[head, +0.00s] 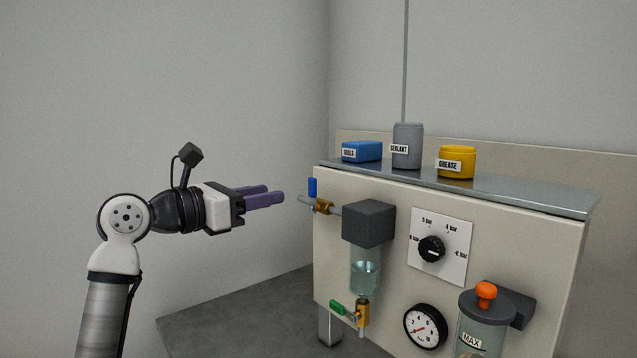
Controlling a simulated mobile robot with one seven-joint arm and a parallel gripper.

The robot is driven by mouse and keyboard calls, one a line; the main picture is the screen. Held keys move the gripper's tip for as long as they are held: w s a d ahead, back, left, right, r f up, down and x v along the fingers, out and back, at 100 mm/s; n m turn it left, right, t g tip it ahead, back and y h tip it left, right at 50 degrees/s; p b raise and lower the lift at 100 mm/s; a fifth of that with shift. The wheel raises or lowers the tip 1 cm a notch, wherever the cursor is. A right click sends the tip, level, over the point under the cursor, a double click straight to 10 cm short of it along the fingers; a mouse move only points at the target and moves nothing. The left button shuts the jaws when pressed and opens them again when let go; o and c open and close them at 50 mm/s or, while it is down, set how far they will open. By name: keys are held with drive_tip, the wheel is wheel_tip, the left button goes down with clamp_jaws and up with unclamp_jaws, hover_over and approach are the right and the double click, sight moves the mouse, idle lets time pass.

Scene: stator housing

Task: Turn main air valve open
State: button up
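A brass valve (322,207) sits on a thin pipe at the upper left side of the cream cabinet. Its blue lever (312,187) stands upright, across the pipe. I take this for the main air valve; no label shows on it. My gripper (276,198) points right toward the valve, its purple fingertips a short way left of the pipe end and apart from the lever in the picture. Depth between them is hard to judge. The two fingers overlap in this side view, so the gap between them cannot be made out. Nothing shows held.
A dark filter block (368,222) with a clear bowl, a green-handled brass valve (362,312), a pressure dial (431,249) and a gauge (425,327) are on the cabinet. A blue box, grey bottle and yellow jar stand on top. Left of the cabinet is open.

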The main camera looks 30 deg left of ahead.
sight(310, 186)
drive_tip(key=p+x, duration=0.4)
drive_tip(key=x, duration=0.9)
drive_tip(key=shift+d, duration=0.1)
drive_tip(key=shift+s, duration=0.1)
clamp_jaws()
